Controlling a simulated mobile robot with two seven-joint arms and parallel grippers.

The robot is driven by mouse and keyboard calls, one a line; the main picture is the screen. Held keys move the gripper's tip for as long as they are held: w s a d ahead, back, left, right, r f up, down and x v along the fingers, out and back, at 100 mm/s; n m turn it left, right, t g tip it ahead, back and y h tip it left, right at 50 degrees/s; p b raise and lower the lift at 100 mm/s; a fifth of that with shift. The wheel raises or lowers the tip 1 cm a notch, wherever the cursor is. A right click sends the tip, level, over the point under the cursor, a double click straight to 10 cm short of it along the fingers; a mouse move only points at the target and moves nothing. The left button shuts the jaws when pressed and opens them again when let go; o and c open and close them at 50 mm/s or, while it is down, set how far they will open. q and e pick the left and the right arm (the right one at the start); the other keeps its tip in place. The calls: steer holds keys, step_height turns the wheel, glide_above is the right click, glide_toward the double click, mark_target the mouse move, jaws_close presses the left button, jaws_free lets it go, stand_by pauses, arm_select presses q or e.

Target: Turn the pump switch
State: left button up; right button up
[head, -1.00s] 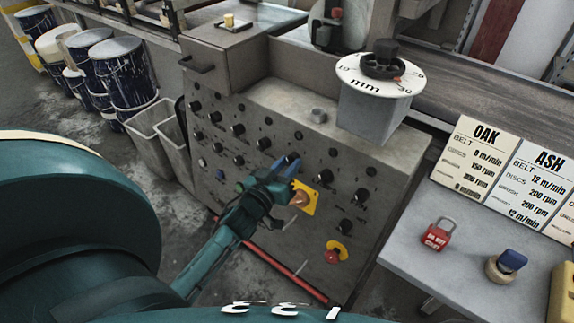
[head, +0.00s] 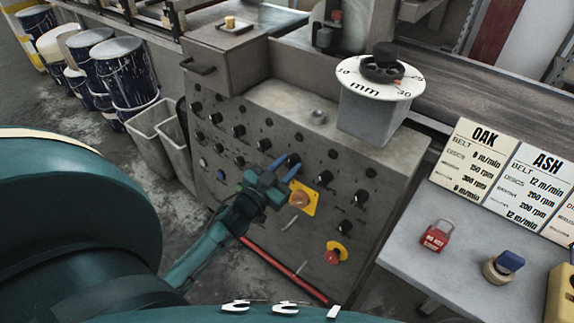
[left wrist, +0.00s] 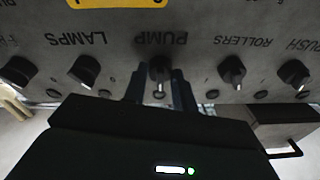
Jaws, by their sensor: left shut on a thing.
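The pump switch (left wrist: 160,72) is a black knob under the label PUMP, which reads upside down in the left wrist view. The two fingers of my left gripper (left wrist: 160,88) stand on either side of it, shut on it. In the head view my left gripper (head: 286,168) reaches the front of the grey control panel (head: 300,130), its blue fingertips against the row of knobs. The fingers partly hide the switch there, so I cannot tell its exact angle. My right gripper is not in view.
Beside the switch are the LAMPS knob (left wrist: 84,70) and ROLLERS knob (left wrist: 232,70). A yellow plate with an orange knob (head: 301,198) sits just beside the gripper. A red knob on yellow (head: 335,254) is lower. A grey table (head: 460,250) with a red padlock (head: 434,236) stands right.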

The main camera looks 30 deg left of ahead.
arm_select(q)
steer(key=m+h, duration=0.1)
steer(key=m, duration=0.2)
steer(key=m+h+p, duration=0.1)
steer(key=m, duration=0.3)
steer(key=shift+a, duration=0.2)
steer(key=shift+m+g, duration=0.3)
steer(key=o, duration=1)
steer(key=shift+c, duration=0.2)
steer(key=s+a, duration=0.2)
steer(key=s, duration=1.1)
steer(key=shift+a, duration=0.15)
